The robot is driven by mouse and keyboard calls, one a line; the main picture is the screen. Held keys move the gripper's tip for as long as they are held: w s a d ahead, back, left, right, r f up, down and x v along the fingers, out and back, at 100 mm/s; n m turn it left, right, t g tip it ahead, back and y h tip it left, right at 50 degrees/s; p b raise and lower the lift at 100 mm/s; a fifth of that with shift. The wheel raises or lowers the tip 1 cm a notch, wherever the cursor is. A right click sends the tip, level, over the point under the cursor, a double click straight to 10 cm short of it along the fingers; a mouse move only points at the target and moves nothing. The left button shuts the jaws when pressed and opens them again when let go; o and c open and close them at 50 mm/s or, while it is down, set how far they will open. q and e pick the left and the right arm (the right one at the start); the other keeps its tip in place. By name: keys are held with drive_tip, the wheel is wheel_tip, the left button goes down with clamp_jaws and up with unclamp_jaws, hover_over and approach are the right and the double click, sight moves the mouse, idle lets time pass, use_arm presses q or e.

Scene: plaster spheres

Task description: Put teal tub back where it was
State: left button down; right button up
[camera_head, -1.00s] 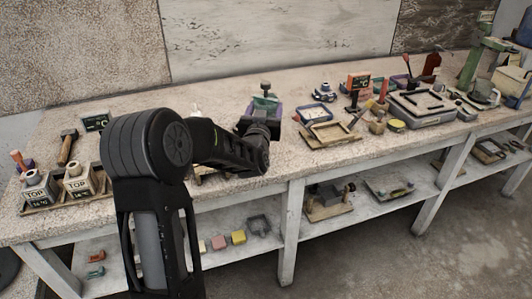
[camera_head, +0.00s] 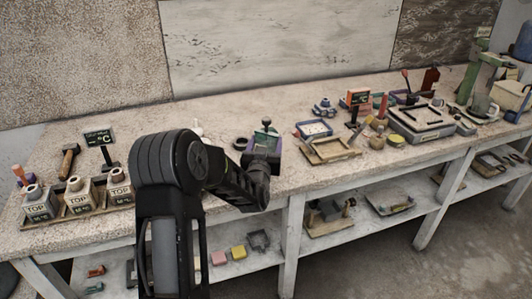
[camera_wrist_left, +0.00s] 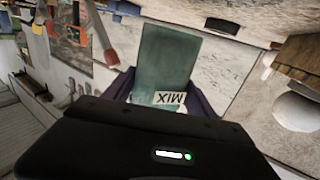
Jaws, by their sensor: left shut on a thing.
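The teal tub (camera_wrist_left: 168,58) shows in the left wrist view as a flat-sided teal block with a pale "MIX" label that reads upside down there. My left gripper (camera_wrist_left: 160,98) is shut on it, with dark purple fingers on either side. In the head view the gripper (camera_head: 263,146) is over the middle of the bench, and only a little of the teal tub (camera_head: 268,131) shows. I cannot tell whether the tub touches the bench top. My right gripper is not in view.
The bench (camera_head: 225,118) holds a bottle rack (camera_head: 62,218) at left, with a hammer (camera_head: 68,160) and a small sign (camera_head: 99,136) behind it. A wooden frame (camera_head: 333,152) and blue-rimmed tray (camera_head: 314,128) stand right of my gripper. Clutter fills the right side.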

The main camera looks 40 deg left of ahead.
use_arm(q)
wheel_tip(320, 180, down, 4)
drive_tip(key=shift+r, duration=0.15)
drive_tip(key=shift+c, duration=1.5)
unclamp_jaws()
drive_tip(key=shift+s, duration=0.1)
drive_tip(key=b+v, duration=0.1)
drive_tip(key=v, duration=1.1)
drive_tip(key=shift+b, duration=0.35)
